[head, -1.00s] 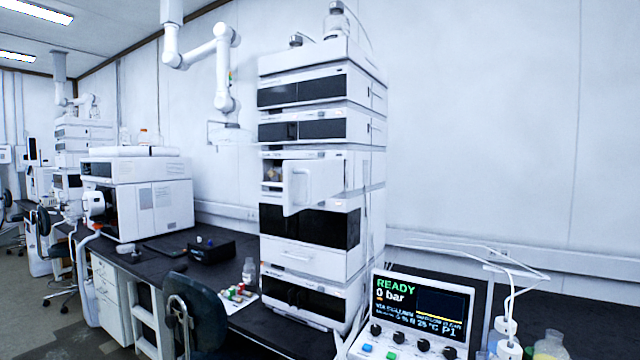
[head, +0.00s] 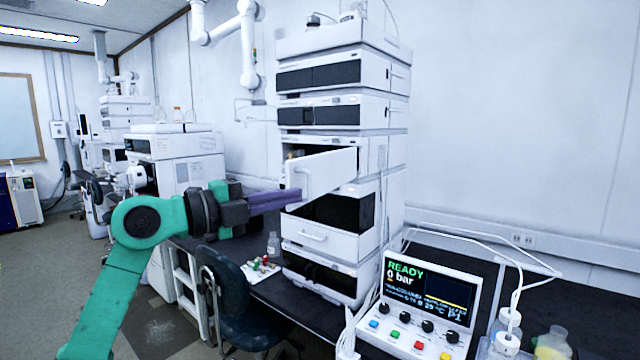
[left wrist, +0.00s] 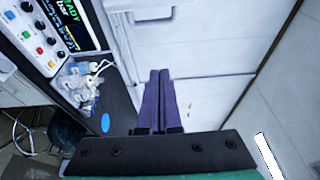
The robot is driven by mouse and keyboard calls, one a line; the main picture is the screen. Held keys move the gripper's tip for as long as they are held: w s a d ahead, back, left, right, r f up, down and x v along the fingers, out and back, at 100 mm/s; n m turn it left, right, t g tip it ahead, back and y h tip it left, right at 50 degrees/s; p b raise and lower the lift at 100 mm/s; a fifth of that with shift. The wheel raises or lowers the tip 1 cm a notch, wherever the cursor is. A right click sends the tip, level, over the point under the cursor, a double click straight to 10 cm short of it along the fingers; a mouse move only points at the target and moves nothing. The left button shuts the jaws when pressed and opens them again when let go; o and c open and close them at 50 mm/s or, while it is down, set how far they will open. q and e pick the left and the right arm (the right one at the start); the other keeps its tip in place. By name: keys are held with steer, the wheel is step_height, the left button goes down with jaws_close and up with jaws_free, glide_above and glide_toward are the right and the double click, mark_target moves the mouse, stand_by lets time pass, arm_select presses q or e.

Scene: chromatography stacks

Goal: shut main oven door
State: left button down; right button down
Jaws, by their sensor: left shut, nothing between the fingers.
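The main oven door (head: 332,170) is a white panel on the middle unit of the tall white stack. It stands open, swung out from the unit, with a pale handle near its left free edge. My left gripper (head: 298,196) has purple fingers pressed together, holding nothing. In the head view its tips overlap the door's lower left corner near the handle; I cannot tell whether they touch. In the left wrist view the shut fingers (left wrist: 160,74) point at a white surface, with a pale handle (left wrist: 152,14) beyond the tips. My right gripper is not in view.
A control box (head: 425,300) with a READY screen stands right of the stack on the dark bench. Bottles (head: 507,335) and tubing are at the right front. A dark chair (head: 240,300) stands below my left arm. Small coloured-cap vials lie left of the stack.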

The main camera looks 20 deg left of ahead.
mark_target(309, 190)
arm_select(q)
steer(key=w+p, duration=0.2)
steer(key=w+d+p, duration=0.1)
steer(key=w+p, duration=0.1)
steer(key=w, duration=0.1)
steer(key=w+p, duration=0.2)
steer(key=w, duration=0.1)
steer(key=shift+d+f, duration=0.15)
steer(key=shift+f, duration=0.15)
